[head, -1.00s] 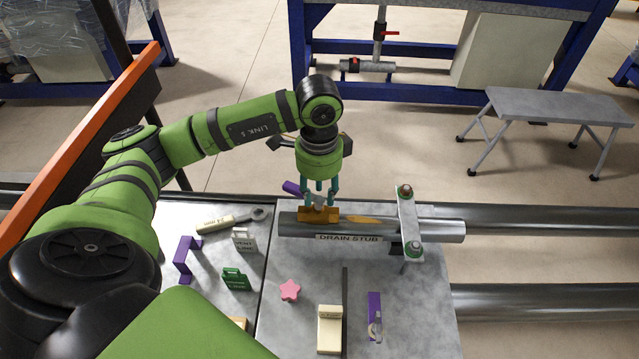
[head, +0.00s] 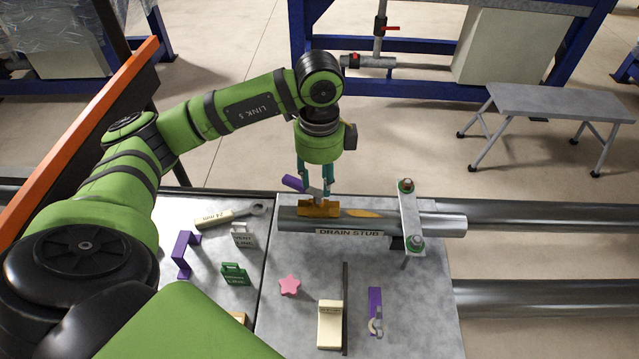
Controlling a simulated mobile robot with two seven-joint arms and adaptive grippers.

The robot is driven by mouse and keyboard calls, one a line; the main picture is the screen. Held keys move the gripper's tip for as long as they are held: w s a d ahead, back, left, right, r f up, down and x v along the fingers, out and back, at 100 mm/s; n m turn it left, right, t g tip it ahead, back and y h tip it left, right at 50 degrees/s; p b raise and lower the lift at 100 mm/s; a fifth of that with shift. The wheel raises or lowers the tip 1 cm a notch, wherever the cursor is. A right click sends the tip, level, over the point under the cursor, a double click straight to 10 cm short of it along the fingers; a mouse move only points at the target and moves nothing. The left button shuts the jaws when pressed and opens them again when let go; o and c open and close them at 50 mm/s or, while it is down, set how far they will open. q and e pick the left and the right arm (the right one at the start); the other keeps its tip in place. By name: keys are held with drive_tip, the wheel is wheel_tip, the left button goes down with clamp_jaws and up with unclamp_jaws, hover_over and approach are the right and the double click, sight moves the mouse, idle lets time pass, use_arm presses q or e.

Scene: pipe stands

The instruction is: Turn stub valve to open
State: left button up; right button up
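The stub valve has a purple lever (head: 293,182) pointing left and a small grey body above an orange saddle piece (head: 318,210). The saddle sits on the grey pipe labelled DRAIN STUB (head: 440,228). My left gripper (head: 316,188) hangs from above over the valve, its two teal fingers apart. One finger is beside the lever and the other is to the right of the grey body. I cannot tell whether either touches. My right gripper is not in view.
A clamp bracket (head: 410,222) with bolts crosses the pipe at right. On the table lie a wrench (head: 230,216), a purple bracket (head: 184,252), a green tag (head: 235,275), a pink star (head: 290,286), a cream block (head: 330,325) and a purple-handled tool (head: 375,312).

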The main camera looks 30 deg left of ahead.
use_arm(q)
drive_tip(key=shift+r, duration=0.1)
drive_tip(key=shift+f+b, duration=0.6)
drive_tip(key=shift+f, duration=0.3)
drive_tip(key=shift+r, duration=0.1)
clamp_jaws()
drive_tip(key=n+p, duration=0.1)
drive_tip(key=n, duration=0.3)
drive_tip(key=shift+r+n, duration=0.1)
drive_tip(key=shift+n, duration=0.9)
unclamp_jaws()
